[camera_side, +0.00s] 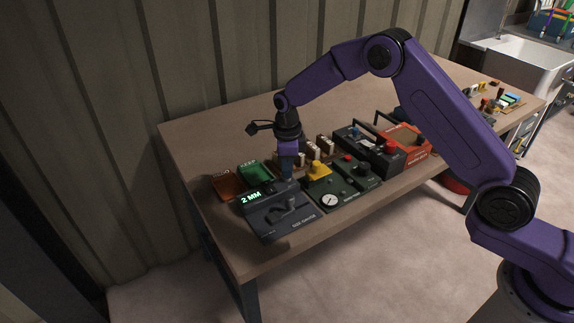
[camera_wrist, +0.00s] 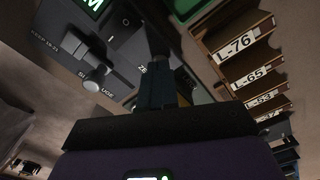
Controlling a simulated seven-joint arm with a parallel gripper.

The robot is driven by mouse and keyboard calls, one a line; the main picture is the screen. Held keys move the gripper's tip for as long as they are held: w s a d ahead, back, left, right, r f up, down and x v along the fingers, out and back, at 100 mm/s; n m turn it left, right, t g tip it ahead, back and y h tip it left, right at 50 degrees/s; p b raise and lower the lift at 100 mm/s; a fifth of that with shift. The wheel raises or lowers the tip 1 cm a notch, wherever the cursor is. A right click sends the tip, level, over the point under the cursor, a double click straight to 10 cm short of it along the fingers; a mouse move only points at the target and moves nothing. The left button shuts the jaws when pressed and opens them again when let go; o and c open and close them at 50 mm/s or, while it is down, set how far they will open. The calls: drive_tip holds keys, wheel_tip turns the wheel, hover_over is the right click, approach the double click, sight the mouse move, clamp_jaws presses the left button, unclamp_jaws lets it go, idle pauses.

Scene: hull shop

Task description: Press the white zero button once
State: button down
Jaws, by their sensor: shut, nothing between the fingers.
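The size gauge (camera_side: 283,222) is a dark box on the bench, with a lit green display reading "2 MM" (camera_side: 251,197). In the wrist view the gauge (camera_wrist: 75,45) shows a grey slider or knob (camera_wrist: 95,82), a mark "I" and part of a label starting "ZE" (camera_wrist: 143,69). My gripper (camera_side: 287,178) is shut and empty, pointing down at the rear right part of the gauge. In the wrist view its fingertips (camera_wrist: 158,48) lie right beside the "ZE" label. I cannot make out the white zero button; the fingers may hide it. Contact cannot be told.
An orange tray (camera_side: 228,186) and a green tray marked "KEEP" (camera_side: 256,171) sit behind the gauge. A wooden rack with labels such as L-76 (camera_wrist: 240,43) stands close by. A green unit with a dial (camera_side: 330,201) is to the right, then a red toolbox (camera_side: 407,145).

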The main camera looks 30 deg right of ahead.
drive_tip(key=shift+f, duration=0.3)
drive_tip(key=shift+r, duration=3.05)
